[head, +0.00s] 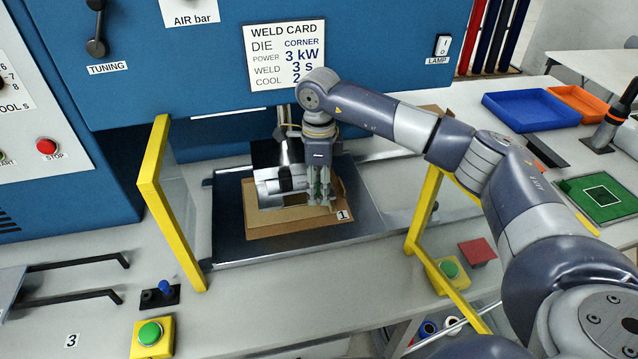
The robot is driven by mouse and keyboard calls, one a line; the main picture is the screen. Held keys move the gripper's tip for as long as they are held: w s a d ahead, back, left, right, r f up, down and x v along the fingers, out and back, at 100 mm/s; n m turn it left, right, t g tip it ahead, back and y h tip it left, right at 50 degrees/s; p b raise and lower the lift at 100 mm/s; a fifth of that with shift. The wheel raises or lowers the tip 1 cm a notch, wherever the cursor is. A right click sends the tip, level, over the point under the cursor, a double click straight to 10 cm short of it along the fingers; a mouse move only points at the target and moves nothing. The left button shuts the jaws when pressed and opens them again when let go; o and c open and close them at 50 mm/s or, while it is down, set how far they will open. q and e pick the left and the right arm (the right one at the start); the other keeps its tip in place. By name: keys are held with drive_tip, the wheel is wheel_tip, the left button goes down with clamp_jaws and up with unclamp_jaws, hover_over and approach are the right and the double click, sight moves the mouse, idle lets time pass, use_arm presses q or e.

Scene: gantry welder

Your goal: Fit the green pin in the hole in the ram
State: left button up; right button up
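My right gripper (320,190) points down under the blue welder's head, beside a silver metal block (285,182) at the ram's lower end. Its fingers look close together, with a faint greenish tint between them. I cannot tell whether they hold the green pin, and no green pin shows clearly elsewhere. The ram (283,115) is partly hidden behind my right wrist, and its hole cannot be made out. My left gripper is not in view.
A cardboard piece (290,222) marked 1 lies on a dark plate (230,238) below. Yellow guard frames (168,200) stand left and right of the press opening. A blue-knobbed part (165,288) and a green button (150,334) sit front left. A blue tray (530,108) is back right.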

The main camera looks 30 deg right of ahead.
drive_tip(key=shift+f, duration=0.25)
drive_tip(key=shift+r, duration=0.2)
wheel_tip(320, 180, up, 12)
drive_tip(key=shift+w, duration=0.15)
drive_tip(key=shift+f, duration=0.1)
